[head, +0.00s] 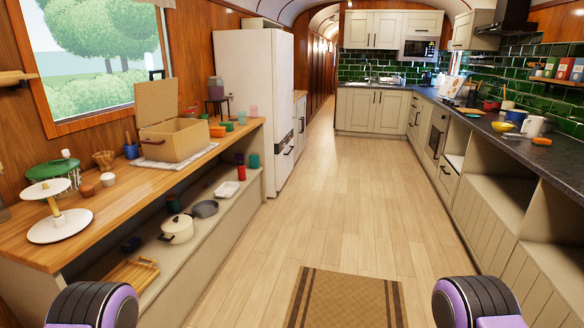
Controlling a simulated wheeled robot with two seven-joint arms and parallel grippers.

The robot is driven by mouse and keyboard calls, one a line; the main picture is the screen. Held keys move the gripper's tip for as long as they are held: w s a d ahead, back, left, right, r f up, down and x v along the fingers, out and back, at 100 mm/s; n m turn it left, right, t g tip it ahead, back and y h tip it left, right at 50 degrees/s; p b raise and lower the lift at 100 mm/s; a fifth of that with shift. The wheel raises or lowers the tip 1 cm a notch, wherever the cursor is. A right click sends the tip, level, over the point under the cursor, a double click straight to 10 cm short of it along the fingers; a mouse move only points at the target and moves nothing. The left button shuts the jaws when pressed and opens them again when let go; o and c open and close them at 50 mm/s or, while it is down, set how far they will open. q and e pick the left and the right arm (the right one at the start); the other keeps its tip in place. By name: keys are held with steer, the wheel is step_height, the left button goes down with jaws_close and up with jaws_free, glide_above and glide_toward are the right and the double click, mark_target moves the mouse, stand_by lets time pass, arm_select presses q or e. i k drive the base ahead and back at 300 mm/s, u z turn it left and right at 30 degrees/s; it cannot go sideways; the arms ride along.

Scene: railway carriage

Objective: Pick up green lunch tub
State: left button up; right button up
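On the wooden counter (100,208) along the left wall, a small low green container (228,126) stands between an orange bowl (217,131) and a green cup (241,117). It may be the green lunch tub, but it is too small to tell. It is well ahead of me, near the far end of the counter. Only rounded purple and black parts of my arms show at the bottom left and bottom right. Neither gripper is in view.
A wicker basket (178,140) with its lid up and a white tiered stand (58,228) stand on the left counter. Pots and cups sit on the shelf below. The wooden floor (300,210) is clear, with a brown mat (348,300) in front.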

mark_target(229, 126)
steer(key=z, duration=0.65)
steer(key=i, duration=3.85)
steer(key=u, duration=0.65)
